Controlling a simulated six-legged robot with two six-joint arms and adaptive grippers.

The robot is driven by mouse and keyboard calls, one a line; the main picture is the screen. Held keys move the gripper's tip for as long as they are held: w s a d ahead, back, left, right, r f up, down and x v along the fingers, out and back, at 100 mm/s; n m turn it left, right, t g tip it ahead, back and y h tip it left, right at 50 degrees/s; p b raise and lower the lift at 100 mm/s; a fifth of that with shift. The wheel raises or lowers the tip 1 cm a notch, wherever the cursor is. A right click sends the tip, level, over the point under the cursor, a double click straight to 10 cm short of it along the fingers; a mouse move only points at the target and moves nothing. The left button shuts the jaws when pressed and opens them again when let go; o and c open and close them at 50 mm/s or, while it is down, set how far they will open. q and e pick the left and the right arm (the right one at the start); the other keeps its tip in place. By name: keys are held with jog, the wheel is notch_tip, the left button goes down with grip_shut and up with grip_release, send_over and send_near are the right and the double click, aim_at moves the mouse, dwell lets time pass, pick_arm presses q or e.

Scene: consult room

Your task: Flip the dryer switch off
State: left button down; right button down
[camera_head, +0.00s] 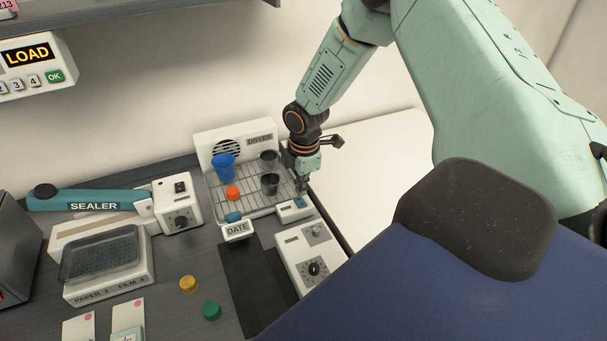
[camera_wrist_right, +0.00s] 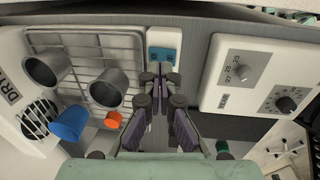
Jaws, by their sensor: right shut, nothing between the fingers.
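The dryer (camera_head: 235,140) is a white unit with a round grille and a wire rack (camera_head: 255,203) in front of it. A small white switch box with a teal rocker (camera_head: 299,203) sits at the rack's front right corner. In the right wrist view the teal rocker (camera_wrist_right: 163,55) shows just beyond my fingertips. My right gripper (camera_head: 303,187) points down right at the switch box, shut and empty. In the wrist view its fingertips (camera_wrist_right: 161,76) are together close to the rocker; I cannot tell whether they touch it. Which way the rocker is set is unclear. My left gripper is not in view.
A blue cup (camera_head: 223,167), dark cups (camera_head: 270,184) and an orange cap (camera_head: 232,193) stand on the rack. A white box with knobs (camera_head: 312,258) is just in front of the switch. A DATE stamp (camera_head: 237,230) and the sealer (camera_head: 95,202) are left.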

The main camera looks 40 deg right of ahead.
notch_tip(320, 180, up, 4)
notch_tip(320, 180, up, 7)
send_over(302, 200)
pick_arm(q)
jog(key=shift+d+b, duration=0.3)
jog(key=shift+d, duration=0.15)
pick_arm(e)
jog(key=shift+w+a+f, duration=0.1)
jog(key=shift+w+f, duration=0.1)
jog(key=shift+w, duration=0.1)
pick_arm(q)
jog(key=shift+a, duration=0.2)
pick_arm(e)
jog(key=shift+a+r, duration=0.1)
jog(key=shift+a, duration=0.15)
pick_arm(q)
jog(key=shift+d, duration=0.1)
pick_arm(e)
jog(key=shift+s+d, duration=0.1)
jog(key=shift+d, duration=0.05)
